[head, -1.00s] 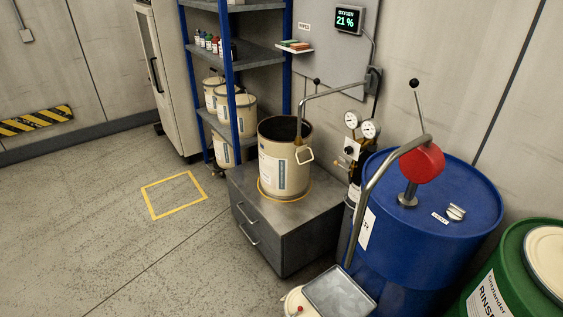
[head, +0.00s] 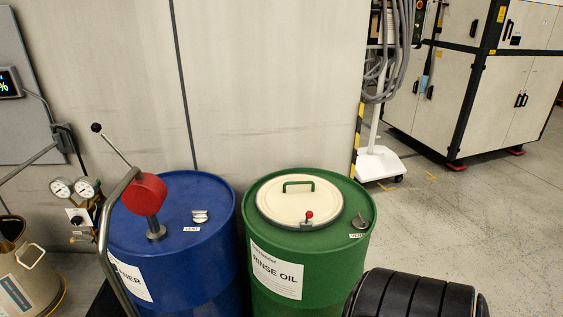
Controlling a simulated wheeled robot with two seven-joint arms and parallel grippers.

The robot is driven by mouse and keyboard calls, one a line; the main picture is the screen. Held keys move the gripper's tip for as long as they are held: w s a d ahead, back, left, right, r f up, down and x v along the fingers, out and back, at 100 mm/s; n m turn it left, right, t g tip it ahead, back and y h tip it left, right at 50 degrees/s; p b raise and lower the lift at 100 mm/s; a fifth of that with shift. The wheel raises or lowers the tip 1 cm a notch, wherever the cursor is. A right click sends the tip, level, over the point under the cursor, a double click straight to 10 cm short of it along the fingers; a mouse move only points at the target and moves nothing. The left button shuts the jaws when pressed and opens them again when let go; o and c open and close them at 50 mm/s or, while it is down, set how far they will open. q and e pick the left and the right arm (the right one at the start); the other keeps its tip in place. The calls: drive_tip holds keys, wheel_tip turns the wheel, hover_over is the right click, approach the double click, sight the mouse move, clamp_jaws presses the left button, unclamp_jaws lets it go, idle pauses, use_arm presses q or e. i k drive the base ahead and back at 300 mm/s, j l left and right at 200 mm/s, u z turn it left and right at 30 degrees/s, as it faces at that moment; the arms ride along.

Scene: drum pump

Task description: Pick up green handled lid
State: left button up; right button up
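The cream round lid (head: 299,201) lies flat on top of the green rinse oil drum (head: 335,262). Its green handle (head: 298,184) stands up near the far edge of the lid. A small red knob (head: 309,215) sits near the lid's front edge. Neither of my grippers shows in the head view.
A blue drum (head: 195,255) with a red hand pump (head: 144,194) and bent pipe stands left of the green drum. A black ribbed cylinder (head: 415,297) is at the bottom right. A cream pail (head: 25,275) is at the far left. Floor at right (head: 480,210) is clear.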

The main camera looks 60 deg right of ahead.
sight(283, 201)
drive_tip(key=z, duration=1.9)
